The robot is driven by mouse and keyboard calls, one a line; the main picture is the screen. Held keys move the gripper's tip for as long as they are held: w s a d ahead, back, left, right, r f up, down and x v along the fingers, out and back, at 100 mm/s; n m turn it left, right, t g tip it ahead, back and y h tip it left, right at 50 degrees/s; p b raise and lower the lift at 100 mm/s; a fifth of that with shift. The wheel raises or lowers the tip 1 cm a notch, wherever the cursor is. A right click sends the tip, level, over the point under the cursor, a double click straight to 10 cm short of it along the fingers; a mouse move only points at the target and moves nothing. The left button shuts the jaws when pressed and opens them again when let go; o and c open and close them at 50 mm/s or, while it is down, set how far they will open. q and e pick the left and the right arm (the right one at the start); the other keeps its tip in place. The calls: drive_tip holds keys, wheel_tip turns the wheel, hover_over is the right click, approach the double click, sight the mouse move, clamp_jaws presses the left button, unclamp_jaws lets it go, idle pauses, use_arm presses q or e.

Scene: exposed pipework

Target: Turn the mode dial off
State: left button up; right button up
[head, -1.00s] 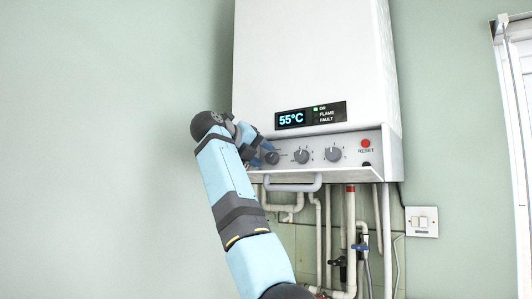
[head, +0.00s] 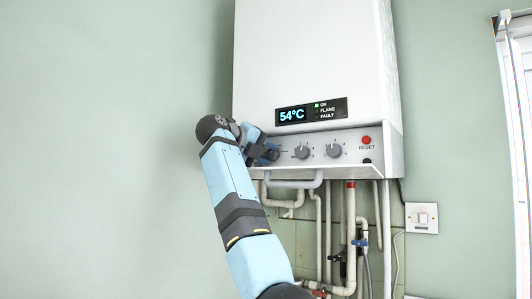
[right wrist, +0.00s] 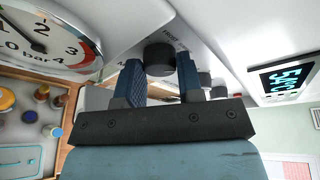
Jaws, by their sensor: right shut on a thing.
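The white boiler (head: 310,60) on the wall has a grey control panel (head: 352,164) with three dark dials in a row. My right gripper (head: 271,153) is at the leftmost dial and largely hides it in the head view. In the right wrist view, this dark round dial (right wrist: 159,58) sits between the two blue fingers of my right gripper (right wrist: 159,66), which is shut on it. The middle dial (head: 302,152) and right dial (head: 333,150) are free. My left gripper is not in view.
The display (head: 292,115) reads 54°C, with a green ON light. A red RESET button (head: 366,140) is at the panel's right. A grey bar (head: 292,184) and pipes (head: 350,225) are below. A pressure gauge (right wrist: 45,38) is left in the right wrist view.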

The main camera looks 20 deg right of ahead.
drive_tip(key=shift+n+h, duration=0.4)
drive_tip(key=shift+n, duration=0.5)
drive_tip(key=o, duration=0.7)
drive_tip(key=shift+c, duration=0.2)
drive_tip(key=shift+a, duration=0.1)
drive_tip(key=shift+a, duration=0.1)
drive_tip(key=shift+a, duration=0.35)
drive_tip(key=b+v, duration=0.2)
drive_tip(key=v, duration=1.1)
